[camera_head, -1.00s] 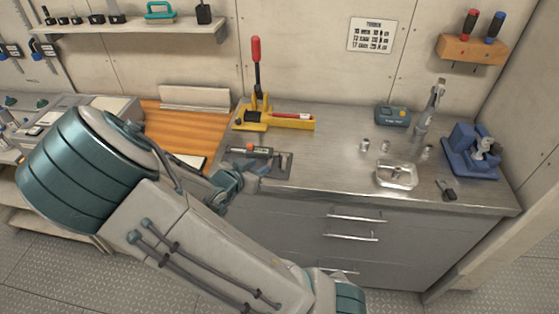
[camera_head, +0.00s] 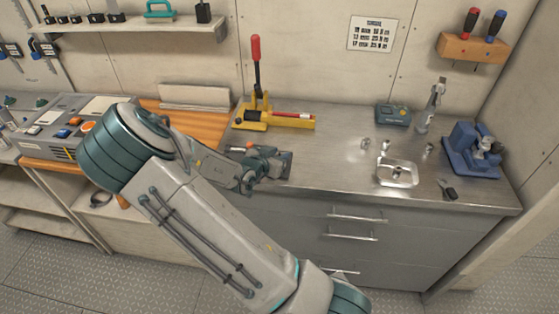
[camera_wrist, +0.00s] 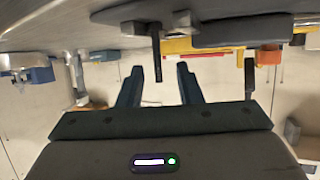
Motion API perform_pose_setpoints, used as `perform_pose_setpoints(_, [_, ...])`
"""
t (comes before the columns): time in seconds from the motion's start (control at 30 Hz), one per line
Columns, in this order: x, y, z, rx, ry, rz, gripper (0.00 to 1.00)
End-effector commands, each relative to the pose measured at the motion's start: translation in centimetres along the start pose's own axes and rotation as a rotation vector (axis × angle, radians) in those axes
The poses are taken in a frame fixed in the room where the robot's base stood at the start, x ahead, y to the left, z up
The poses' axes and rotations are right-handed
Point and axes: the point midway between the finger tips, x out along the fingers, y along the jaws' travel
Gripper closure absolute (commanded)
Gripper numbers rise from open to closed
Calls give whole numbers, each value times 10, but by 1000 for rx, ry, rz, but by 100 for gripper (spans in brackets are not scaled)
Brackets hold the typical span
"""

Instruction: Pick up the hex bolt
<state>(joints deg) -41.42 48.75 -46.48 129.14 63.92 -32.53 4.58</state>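My gripper (camera_head: 268,158) is low over the left part of the steel counter, beside a dark grey tool with an orange end (camera_head: 238,149). In the wrist view my gripper (camera_wrist: 159,82) shows two dark fingers, apart and empty. The picture there is upside down, with the counter along the top. A thin dark rod (camera_wrist: 157,55) on a grey base shows in line with the gap between the fingers, ahead of the tips. I cannot tell whether it is the hex bolt. No hex bolt is clearly recognisable in the head view, where my arm hides part of the counter.
A yellow tool with a red-handled lever (camera_head: 256,70) stands behind my gripper. To the right are a metal dish (camera_head: 410,181), small metal pieces (camera_head: 365,143), a blue vise (camera_head: 470,158) and a teal-grey box (camera_head: 393,115). The counter's middle is mostly clear.

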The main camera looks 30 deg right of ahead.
Motion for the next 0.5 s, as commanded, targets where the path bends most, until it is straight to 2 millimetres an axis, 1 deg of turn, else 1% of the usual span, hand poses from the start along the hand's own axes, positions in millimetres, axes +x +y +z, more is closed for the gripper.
perform_pose_setpoints(0.03, [7,3,-2,-1,0,4,68])
perform_pose_setpoints(0.1, [16,2,-1,-1,1,2,68])
perform_pose_setpoints(0.2, [24,2,-1,1,0,2,68])
perform_pose_setpoints(0.3, [27,1,0,0,0,-1,68])
perform_pose_setpoints(0.5, [27,1,0,0,0,-1,68])
